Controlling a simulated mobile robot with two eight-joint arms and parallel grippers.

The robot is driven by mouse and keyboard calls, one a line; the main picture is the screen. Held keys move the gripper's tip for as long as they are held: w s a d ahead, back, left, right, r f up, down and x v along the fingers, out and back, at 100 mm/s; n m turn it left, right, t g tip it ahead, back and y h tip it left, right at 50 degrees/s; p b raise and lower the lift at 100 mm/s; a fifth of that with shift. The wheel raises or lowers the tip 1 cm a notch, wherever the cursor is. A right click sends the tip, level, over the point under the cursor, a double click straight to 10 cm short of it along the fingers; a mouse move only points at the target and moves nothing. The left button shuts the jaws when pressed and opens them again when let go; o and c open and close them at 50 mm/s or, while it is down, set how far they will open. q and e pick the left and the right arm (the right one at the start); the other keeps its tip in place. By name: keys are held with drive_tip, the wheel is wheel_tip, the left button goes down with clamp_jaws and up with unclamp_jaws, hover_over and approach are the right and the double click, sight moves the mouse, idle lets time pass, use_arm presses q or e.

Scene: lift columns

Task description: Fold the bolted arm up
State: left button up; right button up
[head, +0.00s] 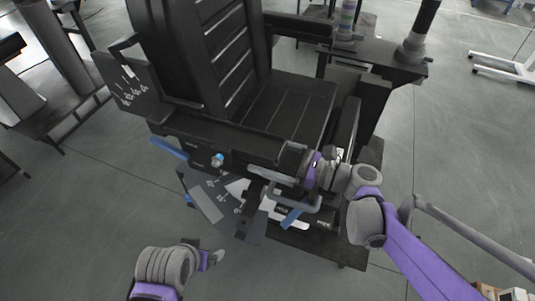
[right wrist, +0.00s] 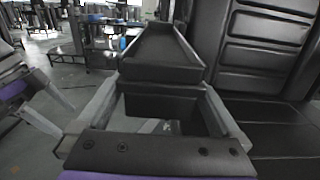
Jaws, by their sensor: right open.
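A black seat (head: 290,105) has an armrest (head: 215,137) along its near side, lying level. The armrest's long dark pad (right wrist: 160,50) lies straight ahead in the right wrist view. My right gripper (head: 270,178) is at the armrest's front end. In the right wrist view its two grey fingers stand apart, with a dark box-like part (right wrist: 170,103) below the pad showing between them. I cannot tell whether they touch it. My left gripper (head: 215,258) is in front of the seat, away from the armrest. Its fingers look apart and empty in the right wrist view (right wrist: 50,105).
A second armrest (head: 298,27) runs along the seat's far side. A blue-and-white knob (head: 217,160) sits below the near armrest. A dark plate with marks (head: 128,82) stands beside the backrest. The grey floor (head: 90,220) at the left front is clear.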

clamp_jaws()
idle(0.6)
